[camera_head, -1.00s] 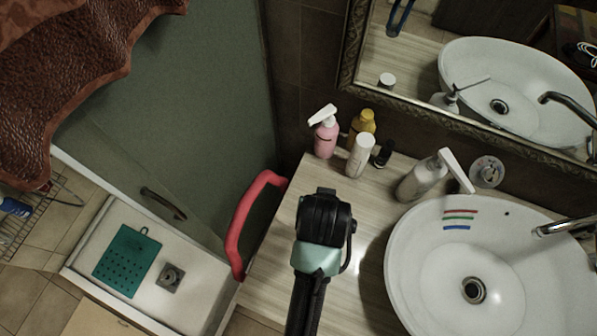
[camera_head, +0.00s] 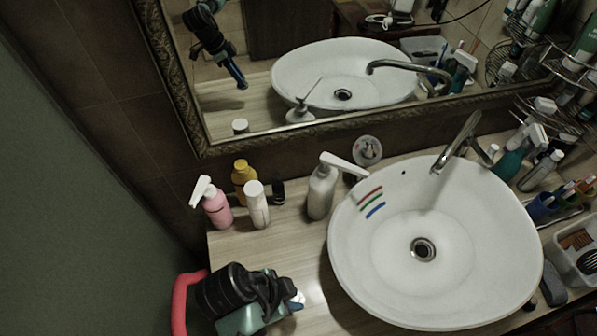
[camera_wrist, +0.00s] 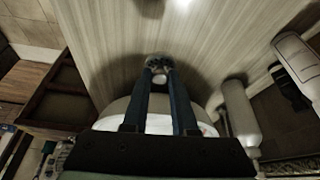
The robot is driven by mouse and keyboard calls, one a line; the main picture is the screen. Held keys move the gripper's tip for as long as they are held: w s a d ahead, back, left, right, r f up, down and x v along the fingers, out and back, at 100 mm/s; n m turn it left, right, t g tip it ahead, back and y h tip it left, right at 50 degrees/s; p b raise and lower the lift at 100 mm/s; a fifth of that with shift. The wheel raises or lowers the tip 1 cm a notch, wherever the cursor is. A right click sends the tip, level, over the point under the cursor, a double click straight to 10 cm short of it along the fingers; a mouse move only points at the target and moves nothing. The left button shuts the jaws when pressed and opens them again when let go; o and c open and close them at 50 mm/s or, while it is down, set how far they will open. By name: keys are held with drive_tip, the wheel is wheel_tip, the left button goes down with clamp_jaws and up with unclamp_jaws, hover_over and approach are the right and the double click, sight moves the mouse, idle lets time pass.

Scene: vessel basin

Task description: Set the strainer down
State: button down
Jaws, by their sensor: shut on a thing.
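In the wrist view, the two dark blue fingers of my gripper (camera_wrist: 160,70) come close together at their tips. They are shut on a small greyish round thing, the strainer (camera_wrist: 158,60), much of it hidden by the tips. Pale countertop lies around it with a dark shadow close by. I cannot tell whether the strainer touches the counter. In the head view, my gripper (camera_head: 298,300) shows only as a bit of blue beyond my wrist, low over the counter (camera_head: 285,235), left of the white basin (camera_head: 375,285).
A pink bottle (camera_head: 217,210), a yellow bottle (camera_head: 241,178), a white bottle (camera_head: 257,207) and a pump dispenser (camera_head: 320,195) stand along the back. A tap (camera_head: 458,143) rises behind the basin. Counter between bottles and gripper is clear.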

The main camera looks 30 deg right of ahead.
drive_tip(key=shift+s+d+r+m, duration=0.1)
drive_tip(key=shift+s+d+m, duration=0.05)
drive_tip(key=shift+m, duration=0.35)
drive_tip(key=shift+s+f+g, duration=0.1)
drive_tip(key=shift+f+g, duration=0.2)
wheel_tip(320, 180, down, 9)
drive_tip(key=shift+f+p, duration=0.2)
drive_tip(key=shift+p, duration=0.3)
drive_tip(key=shift+f, duration=0.1)
drive_tip(key=c, duration=0.7)
unclamp_jaws()
